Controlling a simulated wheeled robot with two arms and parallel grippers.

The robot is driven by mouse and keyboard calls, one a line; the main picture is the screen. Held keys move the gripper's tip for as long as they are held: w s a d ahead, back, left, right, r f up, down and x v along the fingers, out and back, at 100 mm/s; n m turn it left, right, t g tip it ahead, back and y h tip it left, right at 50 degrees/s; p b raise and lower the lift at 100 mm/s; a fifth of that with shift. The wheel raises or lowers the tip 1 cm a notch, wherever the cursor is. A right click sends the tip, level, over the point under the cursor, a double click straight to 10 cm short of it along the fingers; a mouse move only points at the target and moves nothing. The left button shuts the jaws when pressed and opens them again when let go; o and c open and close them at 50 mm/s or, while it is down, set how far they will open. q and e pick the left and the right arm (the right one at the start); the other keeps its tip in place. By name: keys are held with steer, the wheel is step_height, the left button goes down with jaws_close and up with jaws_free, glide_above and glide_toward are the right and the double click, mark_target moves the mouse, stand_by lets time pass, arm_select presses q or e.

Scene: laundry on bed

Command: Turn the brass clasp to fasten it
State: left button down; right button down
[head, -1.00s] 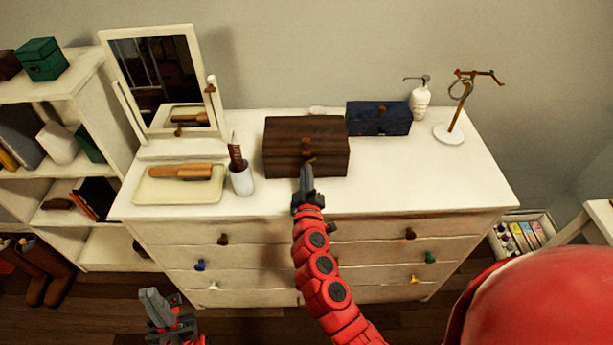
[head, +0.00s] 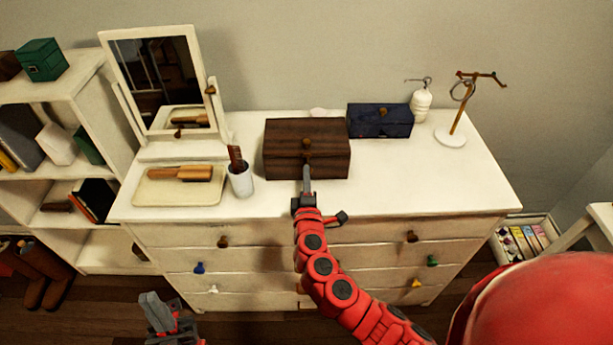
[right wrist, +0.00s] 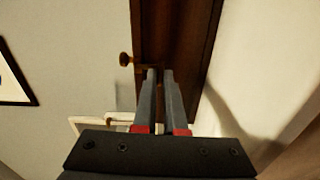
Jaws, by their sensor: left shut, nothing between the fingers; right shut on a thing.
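The dark brown wooden box (head: 285,135) stands shut on the white dresser, with a round brass knob (head: 307,143) at the front of its lid. It also shows in the right wrist view (right wrist: 190,40), with the knob (right wrist: 126,59) left of my fingers. My right gripper (head: 307,168) is at the middle of the box front, just below the knob. In the right wrist view its fingertips (right wrist: 160,74) are shut on the brass clasp (right wrist: 147,68), which they mostly hide; its exact angle is unclear. My left gripper (head: 158,312) is shut and empty, low in front of the dresser.
The dresser top (head: 400,185) is clear at front right. A blue box (head: 380,121), a white bottle (head: 421,106) and a brass stand (head: 457,122) are behind. A cup with a comb (head: 241,181), a tray with a brush (head: 150,193) and a mirror (head: 160,75) are left.

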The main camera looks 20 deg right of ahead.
steer(key=shift+f+n, duration=0.15)
steer(key=shift+n, duration=0.25)
steer(key=c, duration=1)
jaws_free()
steer(key=shift+b+v, duration=1.45)
steer(key=shift+v, duration=7.3)
